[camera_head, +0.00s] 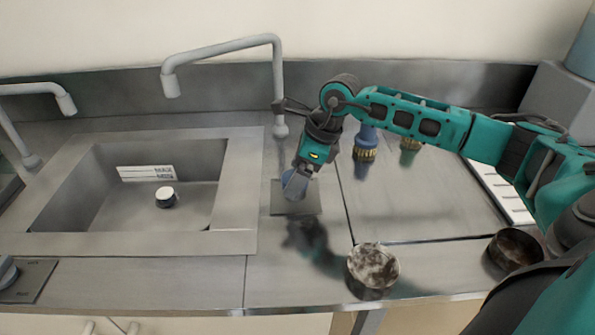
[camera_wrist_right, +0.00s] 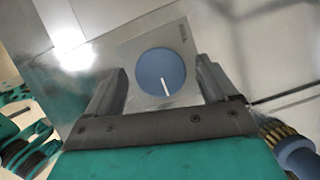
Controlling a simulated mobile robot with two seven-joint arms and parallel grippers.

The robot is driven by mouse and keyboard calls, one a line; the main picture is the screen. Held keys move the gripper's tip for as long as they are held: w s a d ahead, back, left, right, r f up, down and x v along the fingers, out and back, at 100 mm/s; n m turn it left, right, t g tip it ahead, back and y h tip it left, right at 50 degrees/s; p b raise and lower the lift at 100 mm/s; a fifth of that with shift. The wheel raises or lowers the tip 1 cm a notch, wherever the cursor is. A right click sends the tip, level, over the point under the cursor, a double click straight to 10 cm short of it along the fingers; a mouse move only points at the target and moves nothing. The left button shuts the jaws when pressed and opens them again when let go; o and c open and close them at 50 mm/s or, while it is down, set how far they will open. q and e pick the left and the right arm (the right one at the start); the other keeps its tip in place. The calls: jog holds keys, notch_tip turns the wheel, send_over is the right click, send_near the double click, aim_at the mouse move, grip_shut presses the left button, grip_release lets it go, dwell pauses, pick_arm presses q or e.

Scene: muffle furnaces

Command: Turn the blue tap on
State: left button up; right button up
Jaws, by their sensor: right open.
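The blue tap is a round blue knob (camera_wrist_right: 161,71) with a white line, set on a square metal plate. In the head view the blue knob (camera_head: 289,180) is partly hidden by my right gripper (camera_head: 297,184). In the right wrist view my right gripper (camera_wrist_right: 163,88) is open, with one finger on each side of the knob. Whether the fingers touch it I cannot tell. A grey faucet (camera_head: 278,85) rises behind the gripper, its spout over the sink. My left gripper is not in view.
A steel sink (camera_head: 240,190) lies to the left. Blue-and-brass fittings (camera_head: 365,143) stand behind and right of the knob. A round stained dish (camera_head: 373,266) and a dark dish (camera_head: 515,250) sit near the front edge. Another control plate (camera_head: 35,282) is at front left.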

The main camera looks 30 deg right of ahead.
jog(key=shift+f, duration=0.1)
jog(key=shift+c, duration=0.5)
jog(key=c, duration=1)
jog(key=shift+o, duration=0.2)
jog(key=shift+n, duration=0.3)
jog(key=shift+w+n+y+b, duration=0.1)
jog(key=shift+n+y+b, duration=0.2)
jog(key=shift+n+b, duration=0.25)
jog(key=n+g+b, duration=0.1)
jog(key=n, duration=0.2)
jog(key=shift+d+n+g+b, duration=0.1)
jog(key=shift+n+g+b, duration=0.15)
jog(key=shift+g+b, duration=0.15)
jog(key=shift+w+n+y, duration=0.1)
jog(key=shift+n+y, duration=0.3)
jog(key=shift+n, duration=0.3)
jog(key=shift+n+g+b, duration=0.3)
jog(key=shift+b, duration=0.05)
